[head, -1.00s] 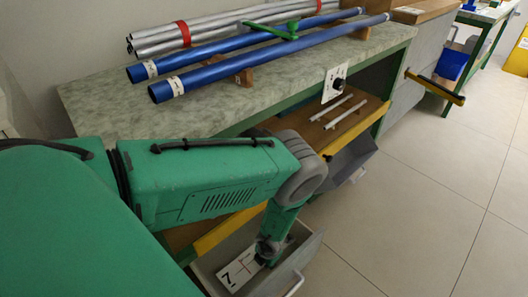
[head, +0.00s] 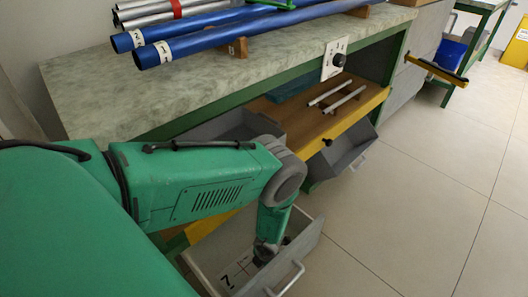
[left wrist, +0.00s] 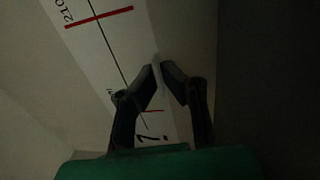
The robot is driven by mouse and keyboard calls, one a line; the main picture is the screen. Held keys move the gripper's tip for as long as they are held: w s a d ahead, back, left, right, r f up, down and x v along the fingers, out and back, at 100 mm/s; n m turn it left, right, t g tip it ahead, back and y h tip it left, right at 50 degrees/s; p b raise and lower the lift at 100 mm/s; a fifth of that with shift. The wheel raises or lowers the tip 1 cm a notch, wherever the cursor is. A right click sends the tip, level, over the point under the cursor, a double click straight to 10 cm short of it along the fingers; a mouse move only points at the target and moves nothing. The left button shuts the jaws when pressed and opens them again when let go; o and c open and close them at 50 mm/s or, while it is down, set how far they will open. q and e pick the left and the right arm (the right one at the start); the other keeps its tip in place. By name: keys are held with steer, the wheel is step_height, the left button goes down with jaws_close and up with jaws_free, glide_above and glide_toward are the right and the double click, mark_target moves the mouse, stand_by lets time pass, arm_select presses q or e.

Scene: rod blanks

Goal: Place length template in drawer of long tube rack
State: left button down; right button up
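The length template (head: 232,278) is a white strip with black and red marks and a "7". It lies low inside the open grey drawer (head: 308,240) under the bench, partly in shadow. In the left wrist view the template (left wrist: 105,45) runs behind the fingers, its red lines and numbers showing. My left gripper (head: 266,256) reaches down into the drawer. Its fingertips (left wrist: 160,66) are close together with a thin pale piece of the template between them. Whether the template touches the drawer floor cannot be told. My right gripper is not in view.
Blue tubes (head: 230,34) and silver tubes (head: 150,16) lie on the bench top (head: 90,85). Two thin rods (head: 340,100) lie on the wooden shelf (head: 300,125). Another grey open bin (head: 345,150) juts out right of my arm. The tiled floor is clear to the right.

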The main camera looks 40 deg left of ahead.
arm_select(q)
steer(key=c, duration=1.7)
jaws_free()
steer(key=r+p, duration=0.5)
steer(key=r, duration=0.2)
steer(key=shift+d+p, duration=0.35)
steer(key=shift+p, duration=0.05)
steer(key=s+a+r+m+g+y, duration=0.1)
steer(key=s+a+r+m+y, duration=0.1)
steer(key=s+a+r+m, duration=0.45)
steer(key=s+a+r+m+y, duration=0.1)
steer(key=s+r+m, duration=0.45)
steer(key=m, duration=0.75)
steer(key=s+d+r+m+h, duration=0.1)
steer(key=d+r+m, duration=0.2)
steer(key=r+m, duration=0.1)
steer(key=s+d+r+m+t+h, duration=0.1)
steer(key=s+d+r+m, duration=0.1)
steer(key=r+m, duration=0.3)
steer(key=s+d+r+m+h, duration=0.1)
steer(key=d+r+m+h, duration=0.1)
steer(key=d+r+m, duration=0.2)
steer(key=shift+s+d+r+m, duration=0.1)
steer(key=shift+s+m, duration=0.1)
steer(key=shift+m, duration=0.6)
steer(key=shift+s+r+m, duration=0.1)
steer(key=shift+s+m, duration=0.1)
steer(key=shift+m, duration=0.55)
